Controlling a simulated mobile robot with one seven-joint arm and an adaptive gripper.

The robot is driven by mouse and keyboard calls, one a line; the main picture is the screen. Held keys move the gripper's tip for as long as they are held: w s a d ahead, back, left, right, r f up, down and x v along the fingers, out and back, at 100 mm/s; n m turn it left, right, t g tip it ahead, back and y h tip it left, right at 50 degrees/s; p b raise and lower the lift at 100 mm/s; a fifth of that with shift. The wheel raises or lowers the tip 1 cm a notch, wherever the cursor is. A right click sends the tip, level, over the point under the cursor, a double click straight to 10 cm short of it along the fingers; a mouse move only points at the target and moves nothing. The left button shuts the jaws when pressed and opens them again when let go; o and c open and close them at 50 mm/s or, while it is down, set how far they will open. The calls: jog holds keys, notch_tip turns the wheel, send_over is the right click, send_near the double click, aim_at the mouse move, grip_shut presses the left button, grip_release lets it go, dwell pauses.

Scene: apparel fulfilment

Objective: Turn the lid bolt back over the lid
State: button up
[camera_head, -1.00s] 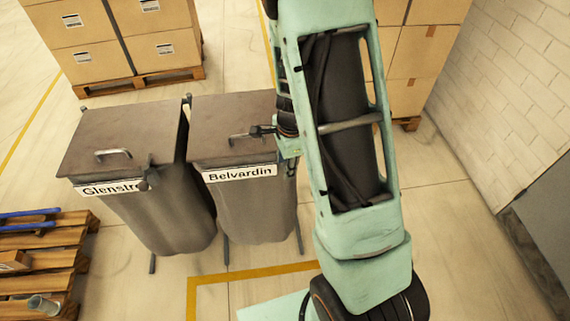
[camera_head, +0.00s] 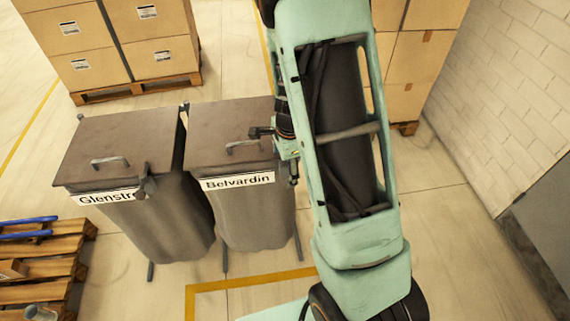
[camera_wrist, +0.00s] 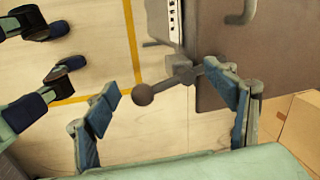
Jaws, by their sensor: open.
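The Belvardin bin (camera_head: 255,215) stands with its brown lid (camera_head: 222,125) closed; the lid also shows in the wrist view (camera_wrist: 290,45). In the wrist view, its lid bolt (camera_wrist: 180,72) is a grey block and rod with a ball knob, sticking out past the lid edge over the floor. My gripper (camera_wrist: 162,80) is open, with one blue-padded finger on each side of the bolt. The right finger overlaps the rod's end near the lid; I cannot tell whether it touches. In the head view my arm hides most of the gripper.
The Glenstr... bin (camera_head: 160,225) stands close on the left, with its own bolt (camera_head: 146,186) at its front right. Boxes on pallets (camera_head: 150,90) are behind. A wooden pallet (camera_head: 40,255) lies at left front. A white wall (camera_head: 510,110) is at right.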

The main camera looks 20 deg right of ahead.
notch_tip(320, 180, up, 12)
jog(key=s, duration=0.2)
jog(key=shift+f, duration=0.25)
jog(key=shift+s+d, duration=0.1)
jog(key=shift+c, duration=0.7)
